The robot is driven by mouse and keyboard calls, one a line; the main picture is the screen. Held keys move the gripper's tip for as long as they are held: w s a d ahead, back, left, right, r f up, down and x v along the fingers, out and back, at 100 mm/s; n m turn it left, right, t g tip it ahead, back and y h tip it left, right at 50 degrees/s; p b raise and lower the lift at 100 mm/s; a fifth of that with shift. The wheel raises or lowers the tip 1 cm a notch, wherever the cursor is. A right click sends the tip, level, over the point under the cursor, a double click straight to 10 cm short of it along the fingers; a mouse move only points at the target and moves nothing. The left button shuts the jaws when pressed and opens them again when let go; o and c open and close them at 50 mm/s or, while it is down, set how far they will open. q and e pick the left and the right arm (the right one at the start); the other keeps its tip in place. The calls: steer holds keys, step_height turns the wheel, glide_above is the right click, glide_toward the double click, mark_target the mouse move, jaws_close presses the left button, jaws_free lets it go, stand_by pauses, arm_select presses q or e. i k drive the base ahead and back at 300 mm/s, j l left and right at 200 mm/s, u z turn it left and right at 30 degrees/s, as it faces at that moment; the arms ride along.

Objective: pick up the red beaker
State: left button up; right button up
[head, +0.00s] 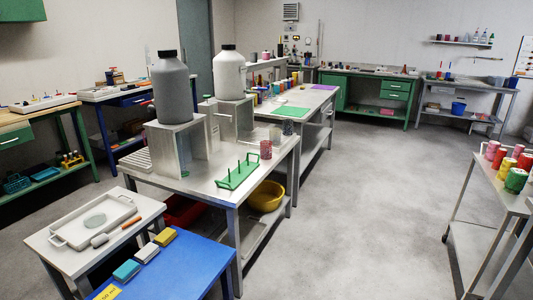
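No gripper of mine shows in the head view. A red, patterned cup-shaped vessel (266,149) stands upright near the right edge of the steel table (205,182), behind a green rack (237,173). Other red or pinkish vessels (499,158) stand on the cart (483,178) at the right edge, among yellow and green ones. I cannot tell which of these is the red beaker. Nothing holds any of them.
Grey (171,87) and white (229,75) jugs stand on metal stands on the steel table. A white tray (95,219) and a blue table (165,267) are in front. A yellow bowl (267,196) sits below. Open floor (375,210) lies between table and cart.

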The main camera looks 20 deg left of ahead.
mark_target(266, 150)
steer(key=i, duration=1.6)
steer(key=i+l, duration=0.1)
steer(key=i, duration=1.5)
steer(key=i+u, duration=0.4)
steer(key=i+l+u, duration=0.2)
steer(key=i+u, duration=0.2)
steer(key=i+l+u, duration=0.1)
steer(key=i+u, duration=0.2)
steer(key=u, duration=0.15)
steer(key=i+l+u, duration=0.25)
steer(key=u, duration=0.15)
steer(key=i+l+u, duration=0.25)
steer(key=u, duration=0.2)
steer(key=i+l+u, duration=0.15)
steer(key=l+u, duration=0.3)
